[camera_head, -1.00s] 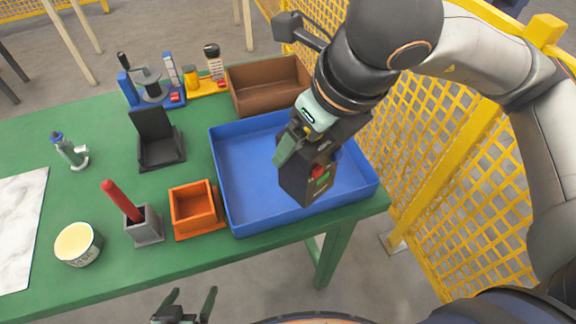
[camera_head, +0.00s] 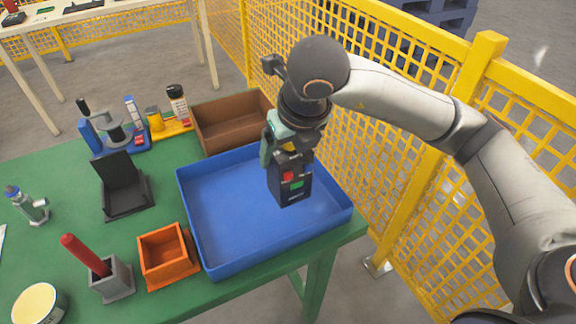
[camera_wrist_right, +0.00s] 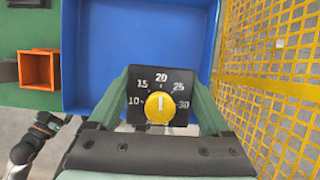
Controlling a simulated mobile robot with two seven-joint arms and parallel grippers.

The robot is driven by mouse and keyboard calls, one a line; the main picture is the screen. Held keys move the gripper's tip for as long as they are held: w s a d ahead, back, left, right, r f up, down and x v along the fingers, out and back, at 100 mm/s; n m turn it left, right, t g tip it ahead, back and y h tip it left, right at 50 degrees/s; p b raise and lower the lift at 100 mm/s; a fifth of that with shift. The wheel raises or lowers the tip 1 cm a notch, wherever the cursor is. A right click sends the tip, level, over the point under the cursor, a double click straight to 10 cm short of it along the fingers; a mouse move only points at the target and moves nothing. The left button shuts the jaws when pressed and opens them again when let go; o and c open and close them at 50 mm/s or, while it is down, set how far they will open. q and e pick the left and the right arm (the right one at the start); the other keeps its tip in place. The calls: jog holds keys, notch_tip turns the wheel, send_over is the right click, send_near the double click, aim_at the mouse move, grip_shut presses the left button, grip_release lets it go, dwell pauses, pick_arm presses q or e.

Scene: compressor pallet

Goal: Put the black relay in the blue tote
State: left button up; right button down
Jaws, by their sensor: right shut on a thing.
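The black relay (camera_head: 291,187) is a dark box with a red and a green patch on its side in the head view. In the right wrist view its face (camera_wrist_right: 160,98) shows a yellow dial with numbers. My right gripper (camera_head: 284,157) is shut on the relay and holds it upright over the blue tote (camera_head: 232,232). The tote is a shallow open tray, and its floor looks empty. I cannot tell whether the relay touches the floor.
An orange bin (camera_head: 165,255) stands left of the tote, and a brown box (camera_head: 232,122) stands behind it. A grey holder with a red stick (camera_head: 110,277) and a black stand (camera_head: 122,188) are further left. A yellow mesh fence (camera_head: 385,190) runs close on the right.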

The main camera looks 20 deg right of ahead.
jog(key=shift+w+d+f, duration=0.3)
jog(key=shift+w+f, duration=0.1)
jog(key=shift+f, duration=0.15)
jog(key=shift+w+d+f, duration=0.3)
jog(key=shift+w+f, duration=0.05)
jog(key=shift+f, duration=0.15)
jog(key=f, duration=0.3)
jog(key=shift+w+d+f, duration=0.15)
jog(key=shift+w+d, duration=0.05)
jog(key=shift+f, duration=0.2)
jog(key=shift+f+b, duration=0.2)
jog(key=shift+b, duration=0.1)
jog(key=shift+c, duration=0.6)
grip_release()
jog(key=shift+o, duration=0.6)
jog(key=shift+r, duration=0.15)
